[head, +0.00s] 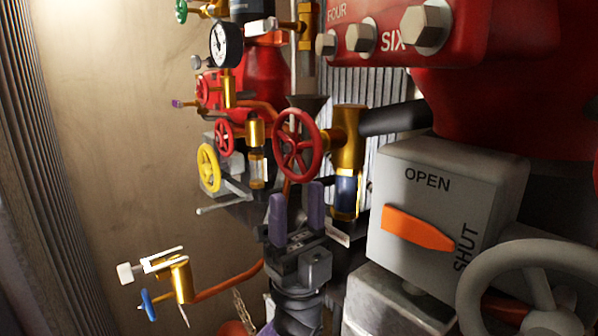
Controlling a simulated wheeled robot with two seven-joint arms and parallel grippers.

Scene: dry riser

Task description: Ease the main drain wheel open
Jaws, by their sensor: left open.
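A red spoked handwheel (297,146) sits on a brass valve body (347,140) in the middle of the head view. No readable label marks it as the main drain wheel. My left gripper (296,212) rises from the bottom centre, its two purple fingers pointing up. It is open, with an empty gap between the fingers. The fingertips appear just below the red wheel's lower rim in the picture. I cannot tell the gap in depth; no grip on the wheel shows. My right gripper is out of view.
A grey box (447,200) marked OPEN and SHUT, with an orange pointer (417,228), stands at right beside a large grey handwheel (530,290). Smaller red (223,138), yellow (208,168) and blue (148,305) wheels are left. A gauge (225,45) is above. Bare wall lies left.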

